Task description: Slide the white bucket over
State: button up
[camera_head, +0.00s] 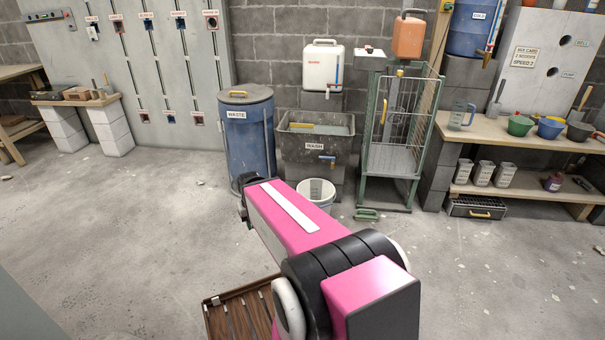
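The white bucket (323,207) stands upright on the concrete floor, in front of the grey wash trough (312,168). Its open top faces up, and something grey shows inside. My pink arm reaches from the lower right toward the blue waste barrel and passes just in front of the bucket. It hides part of the bucket's lower left side. My gripper's fingers do not show; the arm ends in view at a black joint left of the bucket. Whether anything touches the bucket cannot be seen.
The blue waste barrel (249,140) stands left of the trough. A green wire-sided cage (397,160) stands right of it, with a green handle-like piece (367,214) on the floor. A slatted brown tray (236,311) lies at the bottom. Floor is open at left and right.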

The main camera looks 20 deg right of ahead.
aim_at(320, 192)
jog(key=i+l+z, duration=0.1)
jog(key=i+l, duration=0.2)
jog(key=i, duration=0.15)
jog(key=i+l+z, duration=0.15)
jog(key=i+l, duration=0.15)
jog(key=i, duration=0.15)
jog(key=i+l+z, duration=0.1)
jog(key=i, duration=0.4)
jog(key=l, duration=0.1)
